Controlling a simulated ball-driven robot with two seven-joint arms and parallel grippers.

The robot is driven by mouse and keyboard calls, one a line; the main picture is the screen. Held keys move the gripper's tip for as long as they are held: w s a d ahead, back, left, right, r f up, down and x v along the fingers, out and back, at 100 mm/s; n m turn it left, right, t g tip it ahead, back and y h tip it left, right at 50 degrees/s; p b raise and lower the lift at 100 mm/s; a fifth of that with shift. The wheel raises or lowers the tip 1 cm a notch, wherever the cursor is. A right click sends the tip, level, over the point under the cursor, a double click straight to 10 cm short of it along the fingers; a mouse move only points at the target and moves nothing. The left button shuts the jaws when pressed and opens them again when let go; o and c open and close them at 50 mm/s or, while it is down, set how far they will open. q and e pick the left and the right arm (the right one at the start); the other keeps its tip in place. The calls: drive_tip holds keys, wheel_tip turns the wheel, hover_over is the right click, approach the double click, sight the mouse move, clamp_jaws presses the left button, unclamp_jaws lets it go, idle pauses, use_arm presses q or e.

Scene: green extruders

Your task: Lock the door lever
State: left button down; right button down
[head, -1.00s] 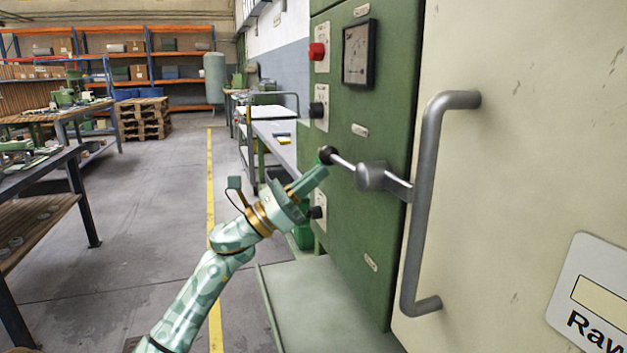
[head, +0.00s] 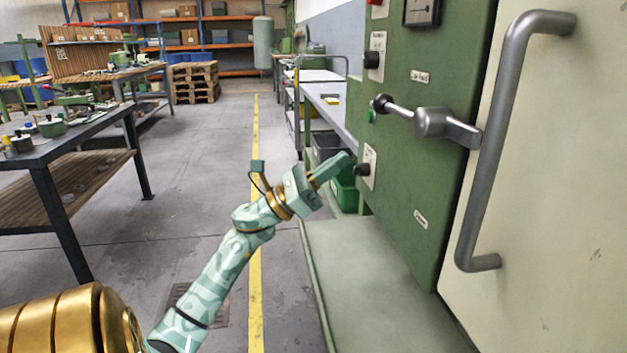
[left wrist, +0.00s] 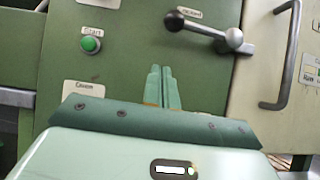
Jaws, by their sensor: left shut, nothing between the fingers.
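The door lever (head: 431,123) is a grey hub and arm with a rod ending in a black ball knob (head: 382,103), on the green machine panel beside the cream door. The rod points left and slightly up from the hub. The lever also shows in the left wrist view (left wrist: 209,30), above and to the right of the fingertips. My left gripper (head: 345,160) is shut and empty, below and left of the knob and apart from it. Its closed fingers (left wrist: 160,72) point at the panel. My right gripper is not in view.
A long grey door handle (head: 499,140) stands right of the lever. A green start button (left wrist: 90,44) and a black knob (head: 362,169) are on the panel. A pale ledge (head: 375,280) juts out below. A workbench (head: 90,130) stands left; the aisle floor between is open.

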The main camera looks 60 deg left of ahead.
use_arm(q)
drive_tip(key=v, duration=0.4)
drive_tip(key=shift+s+a+f, duration=0.2)
drive_tip(key=shift+a+f, duration=0.05)
drive_tip(key=shift+a, duration=0.05)
idle(0.4)
